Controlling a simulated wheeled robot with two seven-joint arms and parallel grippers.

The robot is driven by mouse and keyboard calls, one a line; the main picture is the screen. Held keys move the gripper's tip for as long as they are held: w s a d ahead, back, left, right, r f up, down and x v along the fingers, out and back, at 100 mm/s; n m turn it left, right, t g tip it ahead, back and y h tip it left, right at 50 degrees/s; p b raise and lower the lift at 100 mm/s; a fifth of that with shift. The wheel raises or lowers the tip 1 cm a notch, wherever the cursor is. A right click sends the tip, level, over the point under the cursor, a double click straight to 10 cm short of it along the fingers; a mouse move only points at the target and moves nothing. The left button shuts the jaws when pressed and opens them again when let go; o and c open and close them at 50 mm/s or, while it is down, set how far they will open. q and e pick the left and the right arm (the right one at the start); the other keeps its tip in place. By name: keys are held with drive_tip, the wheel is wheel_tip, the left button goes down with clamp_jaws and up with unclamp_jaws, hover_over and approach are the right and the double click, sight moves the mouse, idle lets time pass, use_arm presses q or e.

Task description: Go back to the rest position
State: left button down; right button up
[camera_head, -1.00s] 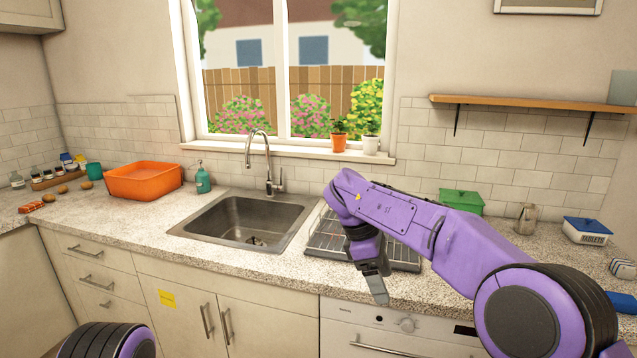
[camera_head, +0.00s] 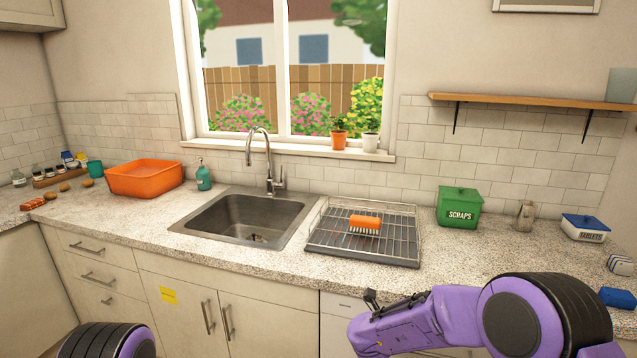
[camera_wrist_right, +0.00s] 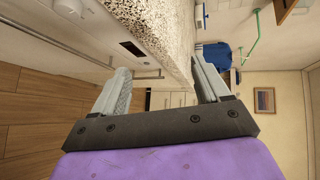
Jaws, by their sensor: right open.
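My right arm shows at the lower right of the head view, low in front of the counter. My right gripper (camera_wrist_right: 163,88) shows in the right wrist view with its two grey fingers apart and nothing between them. Past the fingers I see the speckled counter edge and the floor. In the head view the right fingers cannot be made out clearly. Of my left arm only a rounded dark and purple part shows at the lower left; its gripper is out of view.
The counter (camera_head: 285,262) holds a sink (camera_head: 240,215), a drying rack (camera_head: 335,245) with an orange brush (camera_head: 364,222) on it, an orange tub (camera_head: 145,180), a green scraps box (camera_head: 459,208) and a tablets box (camera_head: 584,228). Cabinets and an appliance stand below.

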drive_tip(key=s+d+f+n+y, duration=0.2)
drive_tip(key=s+f+n+y, duration=0.5)
drive_tip(key=s+f+n, duration=1.2)
drive_tip(key=s+d+f+n+g, duration=0.1)
drive_tip(key=s+f+n+g, duration=0.1)
drive_tip(key=s, duration=0.8)
drive_tip(key=s+d+f+n+g+y+b, duration=0.1)
drive_tip(key=s+f, duration=0.4)
drive_tip(key=s, duration=0.6)
drive_tip(key=shift+s+d+n+g+y, duration=0.3)
drive_tip(key=shift+d+n+g, duration=0.3)
drive_tip(key=shift+g, duration=0.4)
